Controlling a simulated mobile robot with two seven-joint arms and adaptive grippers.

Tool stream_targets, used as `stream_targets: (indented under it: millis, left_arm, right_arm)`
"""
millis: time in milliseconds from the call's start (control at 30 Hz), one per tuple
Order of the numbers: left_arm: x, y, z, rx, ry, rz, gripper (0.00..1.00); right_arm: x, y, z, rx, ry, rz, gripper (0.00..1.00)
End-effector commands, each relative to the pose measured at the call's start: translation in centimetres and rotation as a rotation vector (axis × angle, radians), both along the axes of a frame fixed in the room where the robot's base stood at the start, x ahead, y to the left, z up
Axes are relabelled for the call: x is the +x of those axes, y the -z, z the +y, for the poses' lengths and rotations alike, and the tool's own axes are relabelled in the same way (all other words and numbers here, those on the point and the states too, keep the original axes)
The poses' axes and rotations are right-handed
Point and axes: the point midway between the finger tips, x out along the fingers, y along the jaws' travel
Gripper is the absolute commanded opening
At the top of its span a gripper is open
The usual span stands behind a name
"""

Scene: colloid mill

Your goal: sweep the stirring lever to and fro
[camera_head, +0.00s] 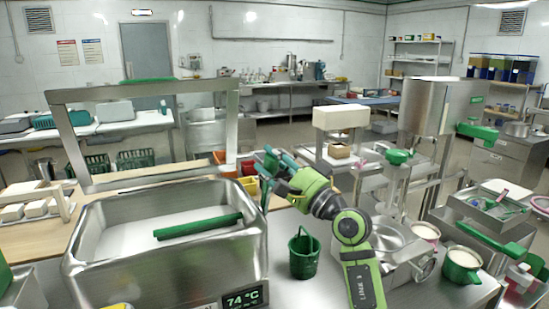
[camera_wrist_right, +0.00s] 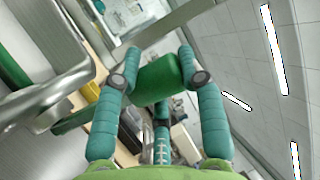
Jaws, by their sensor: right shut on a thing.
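My right gripper (camera_head: 272,160) is at the right end of the steel vat, above its rim. In the right wrist view, its teal fingers are closed around a thick green grip (camera_wrist_right: 158,78), which looks like the stirring lever's handle. In the head view the grip is mostly hidden by the fingers, and how it joins the vat cannot be made out. A steel vat (camera_head: 80,262) with pale contents stands in front of me, with a green bar (camera_head: 198,226) lying across its inside. My left gripper is not in view.
A steel frame (camera_head: 150,88) rises behind the vat. A green bucket (camera_head: 304,255) stands right of it, below my right arm. A temperature display (camera_head: 243,299) reads 74 °C. A steel mill (camera_head: 433,115) and green-handled pots (camera_head: 462,264) stand further right.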

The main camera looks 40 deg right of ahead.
Motion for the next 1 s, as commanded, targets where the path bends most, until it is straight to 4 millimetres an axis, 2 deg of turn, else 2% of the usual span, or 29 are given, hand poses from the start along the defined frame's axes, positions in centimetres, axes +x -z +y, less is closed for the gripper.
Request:
stream_targets:
  millis: [33,100,300,400,700,1000]
  left_arm:
    - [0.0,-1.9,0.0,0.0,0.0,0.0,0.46]
    - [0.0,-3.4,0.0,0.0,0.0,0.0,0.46]
    - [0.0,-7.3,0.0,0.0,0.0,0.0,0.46]
    - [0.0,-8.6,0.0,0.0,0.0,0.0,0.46]
    - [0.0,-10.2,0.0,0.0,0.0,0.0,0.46]
    - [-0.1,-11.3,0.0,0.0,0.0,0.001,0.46]
  right_arm:
    - [0.7,-0.4,0.0,0.003,-0.004,0.055,0.0]
    - [1.5,-0.7,-0.2,0.015,-0.004,0.106,0.0]
    - [4.1,-1.1,-0.9,0.055,-0.001,0.279,0.0]
    - [5.5,-1.0,-1.3,0.076,0.001,0.365,0.0]
    - [9.0,-0.1,-2.4,0.137,0.005,0.596,0.0]
    - [10.6,0.9,-2.6,0.175,-0.001,0.742,0.0]
